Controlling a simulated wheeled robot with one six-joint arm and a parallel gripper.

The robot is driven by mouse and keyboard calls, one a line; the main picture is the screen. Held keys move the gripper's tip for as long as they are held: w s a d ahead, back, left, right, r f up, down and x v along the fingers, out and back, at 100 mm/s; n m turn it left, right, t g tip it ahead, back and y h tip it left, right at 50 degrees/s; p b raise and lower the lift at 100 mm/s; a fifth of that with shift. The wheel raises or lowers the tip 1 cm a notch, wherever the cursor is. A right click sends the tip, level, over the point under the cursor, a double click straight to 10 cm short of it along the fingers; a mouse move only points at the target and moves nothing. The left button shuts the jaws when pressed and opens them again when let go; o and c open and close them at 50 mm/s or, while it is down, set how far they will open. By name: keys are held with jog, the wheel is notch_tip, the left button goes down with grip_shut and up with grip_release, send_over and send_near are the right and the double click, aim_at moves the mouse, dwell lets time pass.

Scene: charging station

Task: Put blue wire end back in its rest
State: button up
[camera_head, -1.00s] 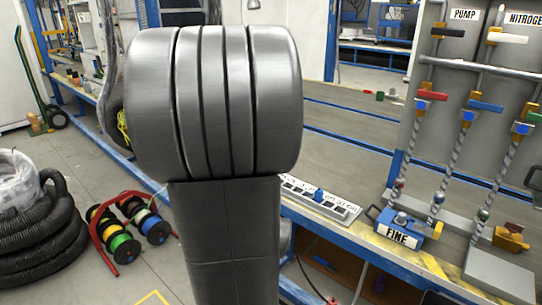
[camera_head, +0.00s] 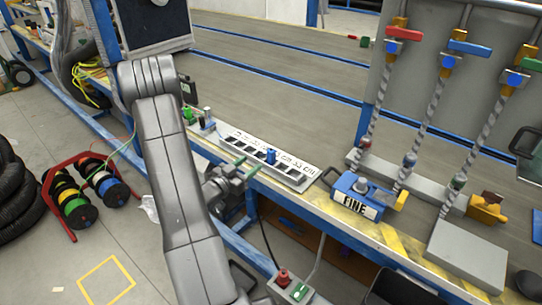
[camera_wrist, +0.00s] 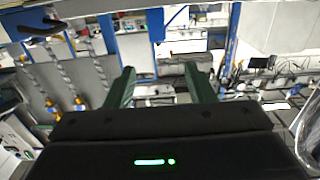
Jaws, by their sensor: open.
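A small blue piece (camera_head: 271,156), which looks like the blue wire end, stands upright on a white strip (camera_head: 296,186) with a row of dark sockets at the bench's front edge. I cannot make out a wire on it. My gripper (camera_head: 246,167) is just in front of and left of the strip, its green fingers apart, with nothing visible between them. The blue piece is beyond the fingers, apart from them. In the wrist view my gripper (camera_wrist: 160,87) shows two spread green fingers and no blue wire end. I cannot tell which place is its rest.
Small green and dark parts (camera_head: 199,119) are left of the strip. Red and green plugs (camera_head: 290,283) are low in front. Cable reels (camera_head: 84,195) stand on the floor.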

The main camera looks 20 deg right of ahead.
aim_at(269, 153)
jog(key=b+x, duration=0.1)
jog(key=x, duration=0.7)
jog(key=shift+d, duration=0.25)
jog(key=x, duration=0.2)
jog(key=f+b+x, duration=0.1)
jog(key=x, duration=0.1)
jog(key=shift+d, duration=0.3)
jog(key=shift+w+d+r, duration=0.15)
jog(key=shift+w+d, duration=0.15)
jog(key=shift+d, duration=0.05)
jog(key=c, duration=1.1)
